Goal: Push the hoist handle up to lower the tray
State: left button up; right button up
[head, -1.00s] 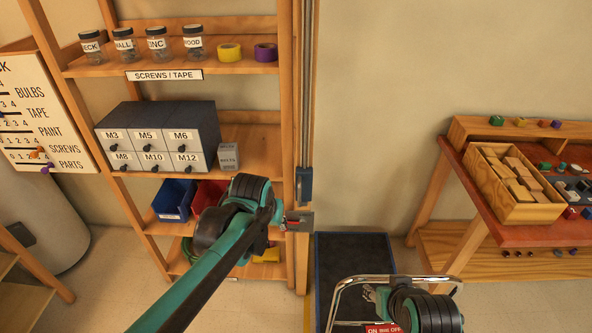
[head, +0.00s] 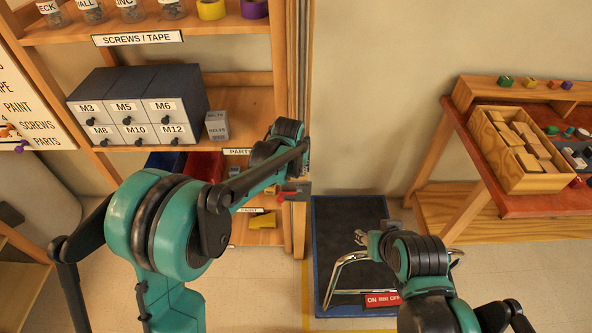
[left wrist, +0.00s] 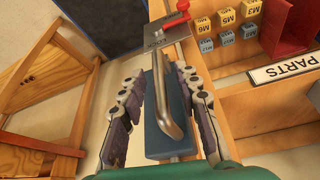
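The hoist handle is a metal bar (left wrist: 167,100) on a blue block (left wrist: 158,135), seen in the left wrist view. My left gripper (left wrist: 154,98) is open, with one finger on each side of the block and bar; the left finger is clearly apart from them. In the head view my left arm covers the block and the gripper tips. A metal plate (left wrist: 150,38) with a red-knobbed lever (left wrist: 180,14) is by the post. My right gripper (head: 376,231) is empty, its fingertips apart, over the dark blue-edged panel (head: 345,215). I cannot identify the hoist tray for certain.
A wooden shelf unit with drawers (head: 135,105) and a red bin (head: 203,166) stands left of the rail. A chrome rail (head: 340,272) with a red sign (head: 382,299) is below my right gripper. A workbench (head: 530,204) with a block crate (head: 489,136) stands right.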

pick_arm(q)
jog(key=shift+f, duration=0.15)
grip_shut()
notch_tip(320, 180, up, 54)
jog(key=p, duration=3.4)
jog(key=shift+w+r, duration=0.2)
jog(key=shift+r, duration=0.05)
